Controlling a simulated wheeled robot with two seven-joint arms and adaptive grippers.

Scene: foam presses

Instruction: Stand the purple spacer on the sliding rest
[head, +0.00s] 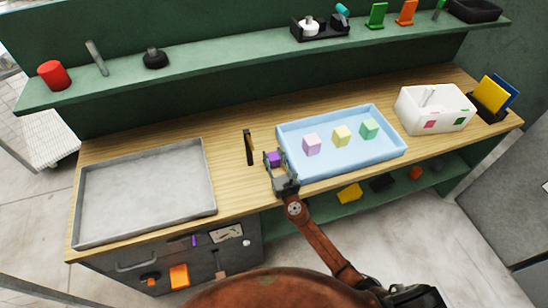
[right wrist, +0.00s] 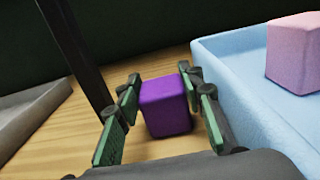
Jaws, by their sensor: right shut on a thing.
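The purple spacer (head: 273,158) is a small dark purple cube. My right gripper (head: 277,165) is shut on it, between the dark upright post and the blue tray. In the right wrist view the purple cube (right wrist: 165,106) sits between the green-padded fingers of my right gripper (right wrist: 163,112), over the wooden bench. I cannot tell whether its underside touches the wood. I cannot tell for sure which thing is the sliding rest. My left gripper is not in view.
A thin dark upright post (head: 248,147) stands left of my right gripper. The blue tray (head: 393,153) holds pink-lilac, yellow and green cubes. A grey tray (head: 145,190) lies at left; a white box (head: 410,108) stands at right. A green shelf (head: 215,68) runs above the bench.

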